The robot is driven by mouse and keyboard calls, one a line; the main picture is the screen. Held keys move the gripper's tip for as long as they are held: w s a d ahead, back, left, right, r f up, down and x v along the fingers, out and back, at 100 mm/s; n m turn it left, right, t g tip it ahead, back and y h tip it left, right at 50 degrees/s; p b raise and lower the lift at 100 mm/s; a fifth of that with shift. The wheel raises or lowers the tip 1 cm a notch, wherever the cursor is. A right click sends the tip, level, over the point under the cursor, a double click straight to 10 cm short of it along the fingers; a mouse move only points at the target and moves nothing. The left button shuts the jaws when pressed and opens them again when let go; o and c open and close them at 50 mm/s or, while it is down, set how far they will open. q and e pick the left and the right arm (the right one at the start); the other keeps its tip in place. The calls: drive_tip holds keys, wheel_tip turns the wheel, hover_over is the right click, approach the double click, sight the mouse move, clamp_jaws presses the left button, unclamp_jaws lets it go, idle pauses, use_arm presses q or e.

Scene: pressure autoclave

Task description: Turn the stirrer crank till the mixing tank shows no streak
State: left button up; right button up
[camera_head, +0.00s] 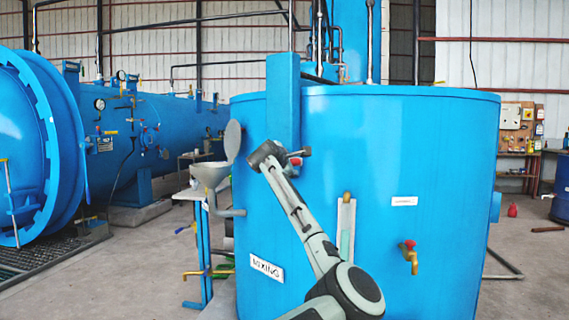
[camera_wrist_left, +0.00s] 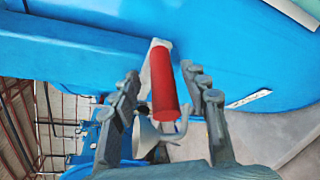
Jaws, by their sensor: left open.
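The blue mixing tank (camera_head: 400,140) stands in the middle of the head view with a white "MIXING" label (camera_head: 266,268). A narrow sight strip (camera_head: 346,230) on its front looks pale above and teal below; I cannot make out a streak. My left gripper (camera_head: 268,153) is at the blue column on the tank's front, by the small red and grey crank (camera_head: 305,151). In the left wrist view the red crank handle (camera_wrist_left: 163,85) lies between the open fingers of my left gripper (camera_wrist_left: 165,90), with a gap on each side. My right gripper is not in view.
A grey funnel with a raised lid (camera_head: 211,172) stands left of the tank on a small stand. A brass tap with a red knob (camera_head: 410,256) sticks out of the tank's front. A large blue autoclave (camera_head: 40,140) fills the far left.

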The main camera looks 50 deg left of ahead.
use_arm(q)
drive_tip(key=v, duration=1.2)
drive_tip(key=shift+a, duration=0.1)
idle(0.6)
